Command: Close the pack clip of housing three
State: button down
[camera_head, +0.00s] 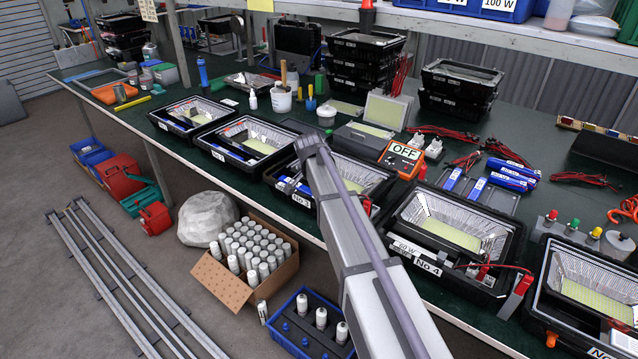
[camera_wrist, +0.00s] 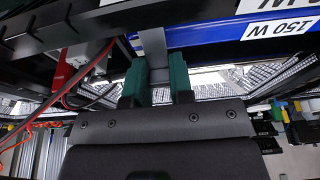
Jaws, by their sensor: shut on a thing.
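Housing three (camera_head: 378,176) is a black floodlight housing with a silver reflector, on the green bench in the head view. My arm crosses in front of it and hides much of its inside and my gripper. In the wrist view, the two green fingers of my gripper (camera_wrist: 156,82) are shut on a grey strip, seemingly the pack clip (camera_wrist: 152,45). The clip stands up between the fingertips, next to a blue battery pack (camera_wrist: 215,36) with a 150 W label. Whether the clip is latched cannot be told.
Housing four (camera_head: 448,232) stands right of housing three, and another housing (camera_head: 245,140) stands to its left. A meter reading OFF (camera_head: 402,156) sits behind. In the wrist view a red connector (camera_wrist: 68,76) with wires is left of the fingers, and a dark edge crosses above.

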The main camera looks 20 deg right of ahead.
jog(key=shift+w+d+f+g+y, duration=0.1)
jog(key=shift+d+f+g+y, duration=0.15)
jog(key=shift+y, duration=0.25)
jog(key=shift+a, duration=0.1)
jog(key=c, duration=1)
grip_release()
jog(key=p+v, duration=1)
jog(key=v, duration=0.1)
jog(key=shift+w+p, duration=0.15)
jog(key=shift+p, duration=0.15)
jog(key=shift+f, duration=0.1)
